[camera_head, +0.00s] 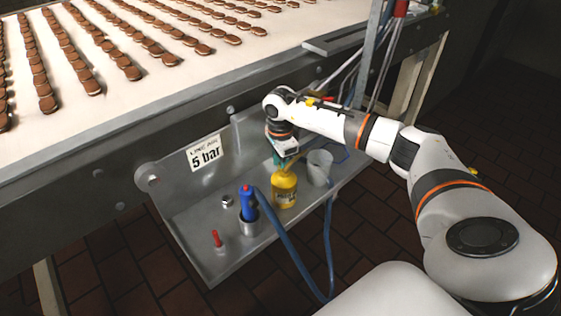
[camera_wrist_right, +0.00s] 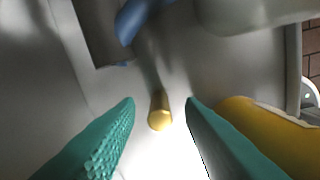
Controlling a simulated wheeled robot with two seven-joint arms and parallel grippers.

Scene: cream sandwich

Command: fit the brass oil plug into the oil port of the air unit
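The brass oil plug (camera_wrist_right: 159,112) stands out in the right wrist view as a small brass-coloured cylinder between the two teal fingertips, with clear space on both sides. My right gripper (camera_wrist_right: 160,108) is open around it and does not touch it. In the head view my right gripper (camera_head: 282,160) points down just behind the yellow oil bottle (camera_head: 284,188), and the plug is hidden there. My left gripper is out of view.
A grey cup (camera_head: 319,167) stands right of the bottle on the metal tray (camera_head: 190,235). A blue hose (camera_head: 298,263) hangs over the front edge.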

